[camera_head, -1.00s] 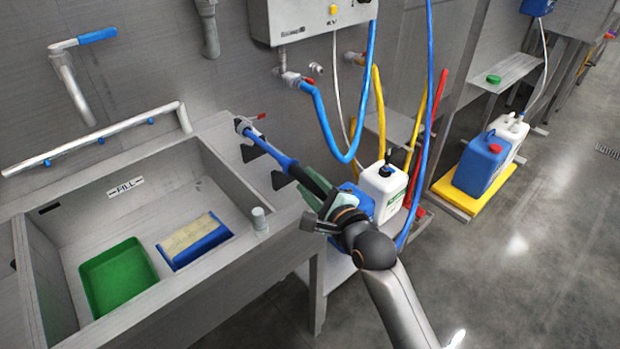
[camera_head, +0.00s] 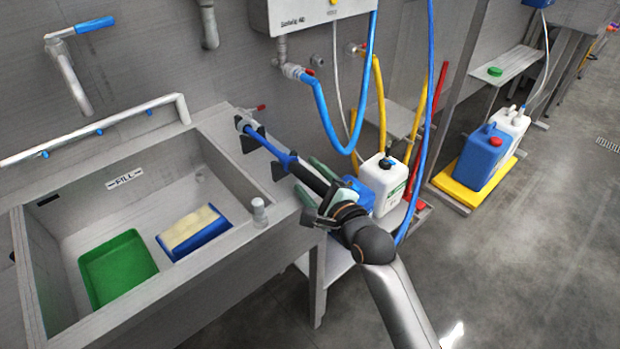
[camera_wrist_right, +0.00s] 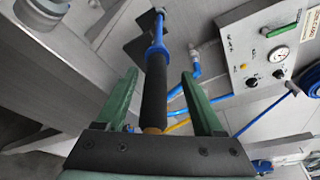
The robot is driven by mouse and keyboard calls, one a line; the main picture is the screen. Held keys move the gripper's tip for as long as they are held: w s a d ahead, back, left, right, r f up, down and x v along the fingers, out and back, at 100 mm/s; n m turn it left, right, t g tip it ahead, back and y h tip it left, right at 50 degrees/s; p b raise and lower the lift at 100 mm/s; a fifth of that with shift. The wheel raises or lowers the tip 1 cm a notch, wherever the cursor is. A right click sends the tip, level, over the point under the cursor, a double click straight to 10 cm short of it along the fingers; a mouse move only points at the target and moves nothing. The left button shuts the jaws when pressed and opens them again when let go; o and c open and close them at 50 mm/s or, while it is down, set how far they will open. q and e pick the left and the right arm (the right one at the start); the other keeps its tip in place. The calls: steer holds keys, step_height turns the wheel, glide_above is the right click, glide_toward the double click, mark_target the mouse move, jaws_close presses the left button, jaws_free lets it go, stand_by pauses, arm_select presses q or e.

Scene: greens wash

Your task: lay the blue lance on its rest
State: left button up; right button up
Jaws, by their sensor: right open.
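The blue lance (camera_head: 268,142) has a blue shaft and a black grip (camera_head: 311,177). It lies along the right edge of the sink, over the two dark brackets of the rest (camera_head: 279,171), its far end toward the wall. It appears to lie in the brackets, but the contact is too small to be sure. My right gripper (camera_head: 318,183) is at the near end of the lance. In the right wrist view, its green fingers (camera_wrist_right: 158,80) stand apart on either side of the black grip (camera_wrist_right: 154,95), with gaps on both sides. My left gripper is out of view.
The sink (camera_head: 62,222) holds a green tray (camera_head: 118,268) and a blue-sided block (camera_head: 195,233). Right of the lance stand a white canister (camera_head: 383,185) and hanging blue hoses (camera_head: 322,115). A blue canister (camera_head: 480,158) is on a yellow platform farther right. The floor in front is clear.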

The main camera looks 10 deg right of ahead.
steer(key=shift+f, duration=0.1)
steer(key=shift+s+d+r+p, duration=0.2)
steer(key=shift+s+r+p, duration=0.05)
steer(key=shift+s+p, duration=0.35)
steer(key=p+v, duration=0.6)
steer(key=v, duration=0.5)
steer(key=shift+s, duration=0.15)
steer(key=shift+f, duration=0.1)
steer(key=s+d+f+n+g+h, duration=0.1)
steer(key=s+d+f+n+g, duration=0.1)
steer(key=s+f+n, duration=0.5)
steer(key=s+d+f+n+g+h, duration=0.2)
steer(key=s+f+n, duration=0.6)
steer(key=f+n, duration=0.5)
steer(key=shift+s+d+n+g, duration=0.25)
steer(key=shift+d+n+g, duration=0.5)
steer(key=shift+n, duration=0.85)
steer(key=shift+a+f+g, duration=0.1)
steer(key=shift+a+g, duration=0.15)
